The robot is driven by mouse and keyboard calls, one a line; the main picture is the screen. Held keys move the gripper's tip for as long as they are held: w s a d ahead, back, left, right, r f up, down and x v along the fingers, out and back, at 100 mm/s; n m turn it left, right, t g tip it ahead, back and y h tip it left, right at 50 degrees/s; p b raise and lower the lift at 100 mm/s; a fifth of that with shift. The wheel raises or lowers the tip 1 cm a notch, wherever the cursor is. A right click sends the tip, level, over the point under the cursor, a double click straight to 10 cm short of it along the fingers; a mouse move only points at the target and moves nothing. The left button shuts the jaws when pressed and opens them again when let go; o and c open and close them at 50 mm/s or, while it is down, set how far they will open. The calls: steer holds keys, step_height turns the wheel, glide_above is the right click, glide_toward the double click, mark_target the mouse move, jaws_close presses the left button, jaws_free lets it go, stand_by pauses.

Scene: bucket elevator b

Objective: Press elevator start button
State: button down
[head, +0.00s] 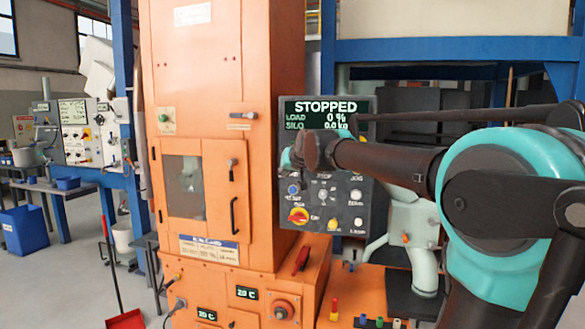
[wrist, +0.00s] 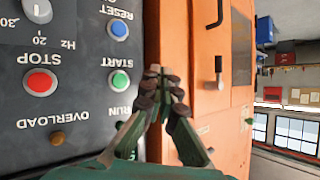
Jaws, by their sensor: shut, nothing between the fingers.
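The control panel (head: 325,232) hangs beside the orange elevator column, and its display (head: 327,113) reads STOPPED, load 0 %. In the wrist view, where the lettering is upside down, the green START button (wrist: 118,82) is plainly visible. It sits between the blue RESET button (wrist: 120,29) and the RUN label. My gripper (wrist: 163,84) is shut and empty, with its fingertips to the right of the START button in the wrist view. Whether they touch anything cannot be told. In the head view my gripper (head: 297,156) and arm cover the panel's upper button row.
The red STOP button (wrist: 40,82) and amber OVERLOAD lamp (wrist: 57,138) are near START. The orange elevator housing (head: 203,255) stands directly left of the panel in the head view. Blue posts (head: 328,45) stand behind.

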steer(key=shift+w, duration=0.1)
steer(key=w+d, duration=0.2)
steer(key=w, duration=0.6)
steer(key=shift+d, duration=0.4)
steer(key=shift+w, duration=0.1)
stand_by(1.0)
steer(key=shift+w+d, duration=0.1)
steer(key=shift+w, duration=0.25)
steer(key=shift+w+d, duration=0.15)
steer(key=shift+w, duration=0.25)
stand_by(0.7)
stand_by(0.3)
steer(key=shift+s+a, duration=0.25)
steer(key=shift+s, duration=0.55)
steer(key=shift+s, duration=0.1)
